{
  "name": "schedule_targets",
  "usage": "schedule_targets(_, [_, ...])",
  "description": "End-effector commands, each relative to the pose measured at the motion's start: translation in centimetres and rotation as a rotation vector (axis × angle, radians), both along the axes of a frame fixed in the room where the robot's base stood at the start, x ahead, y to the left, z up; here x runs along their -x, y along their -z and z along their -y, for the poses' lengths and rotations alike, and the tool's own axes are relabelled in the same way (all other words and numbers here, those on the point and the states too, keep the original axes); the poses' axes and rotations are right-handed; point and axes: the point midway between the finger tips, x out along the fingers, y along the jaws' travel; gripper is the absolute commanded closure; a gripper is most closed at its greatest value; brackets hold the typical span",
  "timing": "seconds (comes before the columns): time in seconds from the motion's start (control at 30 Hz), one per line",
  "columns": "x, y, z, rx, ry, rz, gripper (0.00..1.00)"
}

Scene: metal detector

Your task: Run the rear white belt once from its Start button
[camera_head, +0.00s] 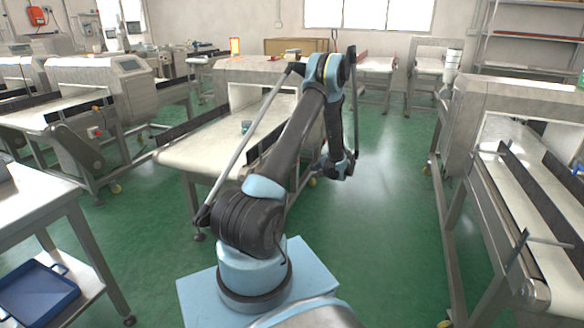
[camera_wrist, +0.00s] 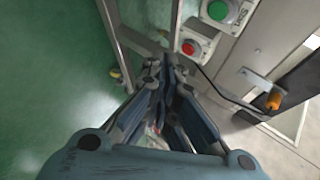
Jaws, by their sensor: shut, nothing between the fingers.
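In the wrist view a green round button (camera_wrist: 219,11) sits on a pale box at the top, with a partly readable label beside it. A red button (camera_wrist: 188,47) sits on another box just below it. My gripper (camera_wrist: 167,72) is shut and empty, its tips just below and left of the red button in the picture; contact cannot be told. In the head view my gripper (camera_head: 338,168) hangs low beside the middle machine, whose white belt (camera_head: 195,160) is partly behind my arm. Another pale belt (camera_head: 372,66) stands farther back. Which one the buttons serve is unclear.
A metal frame post (camera_wrist: 178,22) stands beside the buttons, with a black cable and an orange-tipped part (camera_wrist: 274,98) at right. In the head view another conveyor (camera_head: 535,215) stands at right and a table (camera_head: 40,205) at left. Green floor (camera_head: 395,200) is clear between.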

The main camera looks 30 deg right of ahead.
Motion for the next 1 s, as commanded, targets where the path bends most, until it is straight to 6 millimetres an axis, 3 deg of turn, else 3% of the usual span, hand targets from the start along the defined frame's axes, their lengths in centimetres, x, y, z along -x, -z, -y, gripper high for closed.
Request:
schedule_targets(0.6, [-5.1,0.0,-4.4,0.001,-0.003,0.000,1.00])
schedule_targets(1.0, [-6.5,0.0,-5.6,0.001,-0.001,0.000,1.00])
